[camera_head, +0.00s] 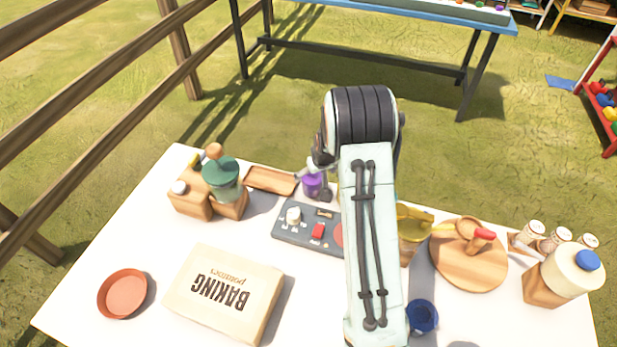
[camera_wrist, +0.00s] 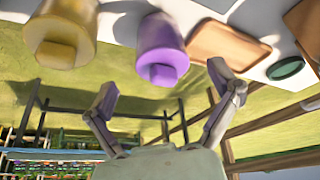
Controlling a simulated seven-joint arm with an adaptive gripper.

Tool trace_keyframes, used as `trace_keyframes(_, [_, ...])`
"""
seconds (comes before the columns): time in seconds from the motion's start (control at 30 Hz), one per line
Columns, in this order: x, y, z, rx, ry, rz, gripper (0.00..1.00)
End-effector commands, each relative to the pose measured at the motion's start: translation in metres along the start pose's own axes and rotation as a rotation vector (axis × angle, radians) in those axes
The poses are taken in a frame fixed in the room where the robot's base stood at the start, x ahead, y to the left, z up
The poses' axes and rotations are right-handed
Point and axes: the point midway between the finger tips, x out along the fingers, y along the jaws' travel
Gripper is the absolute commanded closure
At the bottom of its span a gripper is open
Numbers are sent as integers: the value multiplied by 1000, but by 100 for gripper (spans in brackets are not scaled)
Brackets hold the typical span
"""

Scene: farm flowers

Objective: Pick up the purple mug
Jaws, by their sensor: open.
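The purple mug (camera_head: 312,184) stands on the white table near its far edge, partly hidden by my arm and gripper in the head view. In the wrist view the purple mug (camera_wrist: 161,50) is at the top middle, ahead of and between my spread fingers. My gripper (camera_wrist: 162,92) is open and empty, with one finger on each side of the mug's line and apart from it. In the head view my gripper (camera_head: 313,170) is mostly hidden behind my own arm, close to the mug.
A wooden tray (camera_head: 270,181) lies left of the mug. A grey control panel (camera_head: 290,234) sits in front of it. A golden pot (camera_head: 412,222) stands to the right. A baking potatoes box (camera_head: 222,292), terracotta dish (camera_head: 123,293) and round wooden board (camera_head: 462,272) occupy other parts of the table.

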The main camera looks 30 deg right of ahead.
Motion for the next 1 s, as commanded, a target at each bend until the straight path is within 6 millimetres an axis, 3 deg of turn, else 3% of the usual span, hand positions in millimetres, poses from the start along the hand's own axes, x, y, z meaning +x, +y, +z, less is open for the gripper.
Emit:
trace_keyframes(0.3, [47, -1, 0, -2, -2, -2, 11])
trace_keyframes(0.63, [53, -2, 0, -2, -1, -1, 11])
trace_keyframes(0.67, [53, -2, 0, -2, -1, -1, 17])
trace_keyframes(0.87, [53, -2, 0, -2, -1, -1, 79])
trace_keyframes(1.0, [53, -2, 0, -2, -1, -1, 82])
